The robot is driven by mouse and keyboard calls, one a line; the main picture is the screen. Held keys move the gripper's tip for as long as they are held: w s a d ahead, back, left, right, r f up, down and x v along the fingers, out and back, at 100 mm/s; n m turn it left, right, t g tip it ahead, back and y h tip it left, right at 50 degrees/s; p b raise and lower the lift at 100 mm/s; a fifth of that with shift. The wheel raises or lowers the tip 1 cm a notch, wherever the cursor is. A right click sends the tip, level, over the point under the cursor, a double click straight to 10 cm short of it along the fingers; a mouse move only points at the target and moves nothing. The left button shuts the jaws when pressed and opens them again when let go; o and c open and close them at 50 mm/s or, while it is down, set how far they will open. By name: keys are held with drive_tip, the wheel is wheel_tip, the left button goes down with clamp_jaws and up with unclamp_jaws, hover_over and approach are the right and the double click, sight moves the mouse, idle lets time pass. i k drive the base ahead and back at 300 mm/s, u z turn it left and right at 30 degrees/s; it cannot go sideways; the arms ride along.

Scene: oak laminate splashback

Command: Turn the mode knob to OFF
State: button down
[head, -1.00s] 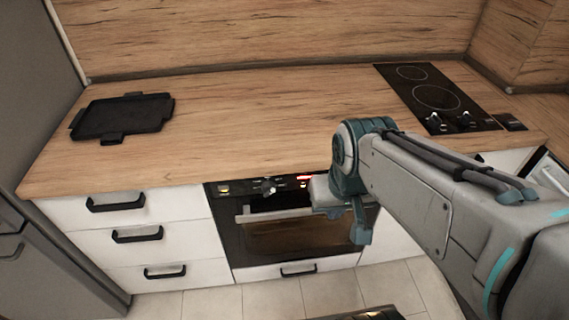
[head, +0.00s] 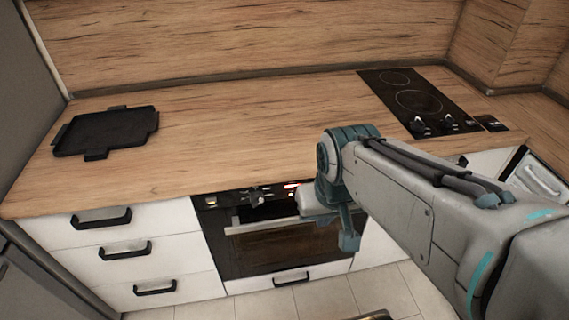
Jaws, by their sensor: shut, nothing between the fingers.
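The mode knob (head: 257,197) is a small light-coloured knob on the dark control panel of the built-in oven (head: 222,212). It is too small to read its setting. My gripper (head: 312,204) shows as a pale block below the teal wrist, in front of the right part of the oven panel. It is to the right of the knob with a visible gap. It is shut and empty; its fingertips are hard to make out. The right part of the panel is hidden behind my arm.
The oven handle (head: 245,228) runs just below the panel. White drawers (head: 160,262) stand left of the oven. The wooden counter (head: 230,140) overhangs above, bearing a black tray (head: 105,131) and a cooktop with knobs (head: 418,103). The counter's middle is clear.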

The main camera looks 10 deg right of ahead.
sight(256, 197)
drive_tip(key=u, duration=1.35)
drive_tip(key=k, duration=0.5)
drive_tip(key=z, duration=0.2)
